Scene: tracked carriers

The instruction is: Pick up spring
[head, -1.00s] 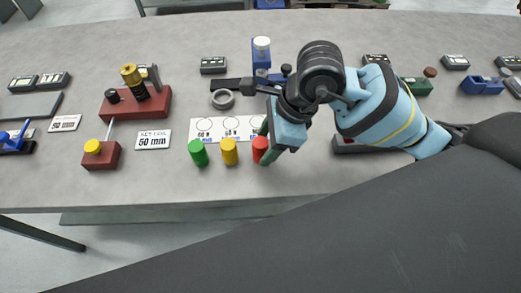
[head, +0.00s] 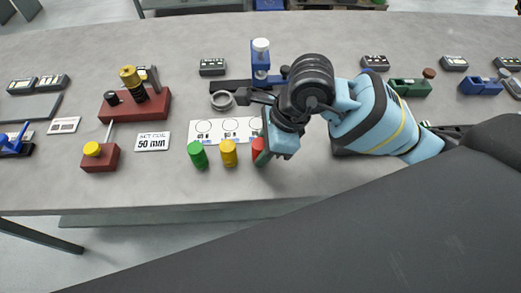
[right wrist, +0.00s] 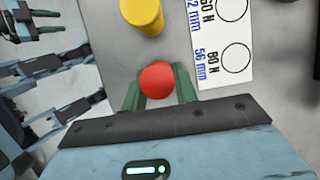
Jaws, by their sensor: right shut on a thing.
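A red cylinder (head: 258,150), likely a spring, stands at the right end of a row near the table's front edge. My right gripper (head: 263,148) is shut on it, and its arm comes in from the right. In the right wrist view, the red cylinder's round top (right wrist: 157,80) sits between the two green fingers (right wrist: 158,92). A yellow cylinder (head: 229,153) and a green cylinder (head: 198,154) stand to its left, apart from the gripper. At the upper left of the right wrist view, my left gripper (right wrist: 42,22) shows with its two fingers apart and empty.
A white card (head: 222,130) with printed circles lies behind the cylinders. A red block fixture (head: 153,106) and a 50 mm sign (head: 152,141) stand to the left. A grey ring (head: 223,101) and a blue stand (head: 261,62) are behind. The table front is clear.

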